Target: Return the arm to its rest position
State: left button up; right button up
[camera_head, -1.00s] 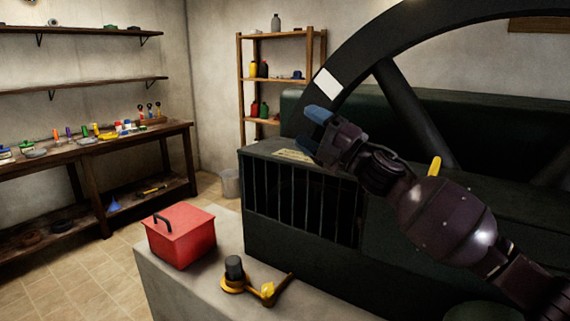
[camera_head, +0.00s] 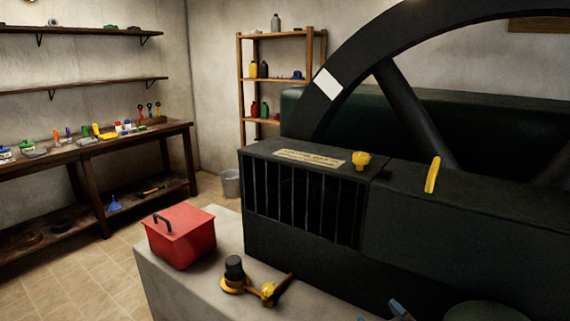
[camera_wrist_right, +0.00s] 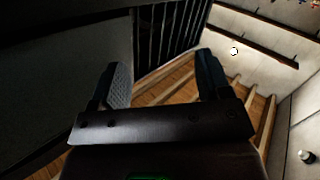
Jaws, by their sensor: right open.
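My right gripper (camera_wrist_right: 160,85) shows in the right wrist view with its two fingers spread apart and nothing between them. In the head view only a small blue-grey tip of it (camera_head: 401,311) shows at the bottom edge, in front of the dark green machine (camera_head: 300,255). The rest of the right arm is out of the head view. My left gripper is in neither view.
A red box (camera_head: 185,240) and a yellow tool with a black cylinder (camera_head: 233,284) stand on the pale plinth (camera_head: 185,293). The machine bears a yellow knob (camera_head: 361,161), a yellow lever (camera_head: 432,175) and a large wheel (camera_head: 405,105). A workbench (camera_head: 90,150) stands left.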

jog(key=s+d+f+m+g+h, duration=0.2)
jog(key=s+d+f, duration=0.1)
jog(key=s+f, duration=0.6)
jog(key=s+d+f+m+g+h, duration=0.2)
jog(key=s+f, duration=0.7)
jog(key=s, duration=0.7)
jog(key=shift+d+f+m+g, duration=0.15)
jog(key=shift+d+m+g, duration=0.45)
jog(key=shift+d, duration=0.65)
